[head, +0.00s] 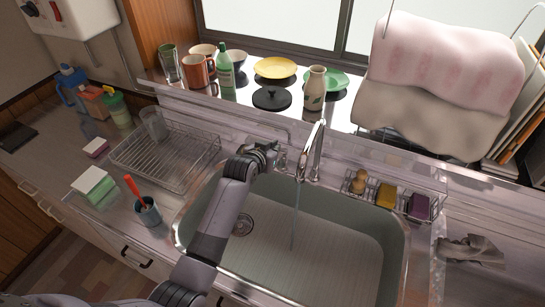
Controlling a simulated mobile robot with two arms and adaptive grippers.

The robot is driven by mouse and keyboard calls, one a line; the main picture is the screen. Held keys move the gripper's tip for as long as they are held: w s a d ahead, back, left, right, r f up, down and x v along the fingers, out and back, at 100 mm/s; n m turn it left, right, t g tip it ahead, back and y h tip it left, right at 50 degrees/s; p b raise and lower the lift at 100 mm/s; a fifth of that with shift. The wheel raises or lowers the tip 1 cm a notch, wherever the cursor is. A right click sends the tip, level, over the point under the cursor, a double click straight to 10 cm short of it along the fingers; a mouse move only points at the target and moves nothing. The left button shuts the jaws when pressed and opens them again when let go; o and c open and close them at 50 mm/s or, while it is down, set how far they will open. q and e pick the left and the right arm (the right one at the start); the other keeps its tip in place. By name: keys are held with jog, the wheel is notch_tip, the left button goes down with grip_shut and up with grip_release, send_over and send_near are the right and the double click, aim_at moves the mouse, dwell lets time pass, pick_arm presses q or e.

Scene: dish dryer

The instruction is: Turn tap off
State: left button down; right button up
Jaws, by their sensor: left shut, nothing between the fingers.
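The chrome tap (316,150) stands at the back edge of the sink, with its curved spout over the basin. A thin stream of water (296,215) runs from the spout down into the sink (330,235). My left gripper (268,152) is just left of the tap's base, by the back rim of the sink. It is shut and empty. A small metal part (282,162), perhaps the tap's handle, shows beside the fingertips. I cannot tell whether they touch. My right gripper is not in view.
A wire dish rack (165,158) stands left of the sink. A blue cup with a red-handled item (147,212) is near my left arm. A wire caddy with sponges (388,197) is right of the tap. Dishes stand on the sill behind.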

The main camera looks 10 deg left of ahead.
pick_arm(q)
jog(key=shift+s+a+f, duration=0.1)
jog(key=shift+s+f, duration=0.1)
jog(key=shift+f, duration=0.25)
jog(key=shift+s+f, duration=0.15)
jog(key=shift+f, duration=0.3)
jog(key=shift+s+f, duration=0.1)
jog(key=shift+f, duration=0.3)
jog(key=shift+s+f, duration=0.1)
jog(key=shift+f, duration=0.35)
jog(key=f+b, duration=0.1)
jog(key=s+f+t+b, duration=0.1)
jog(key=b, duration=0.1)
jog(key=shift+s+a+f, duration=0.15)
jog(key=shift+f, duration=0.2)
jog(key=shift+s+f, duration=0.1)
jog(key=shift+s, duration=0.05)
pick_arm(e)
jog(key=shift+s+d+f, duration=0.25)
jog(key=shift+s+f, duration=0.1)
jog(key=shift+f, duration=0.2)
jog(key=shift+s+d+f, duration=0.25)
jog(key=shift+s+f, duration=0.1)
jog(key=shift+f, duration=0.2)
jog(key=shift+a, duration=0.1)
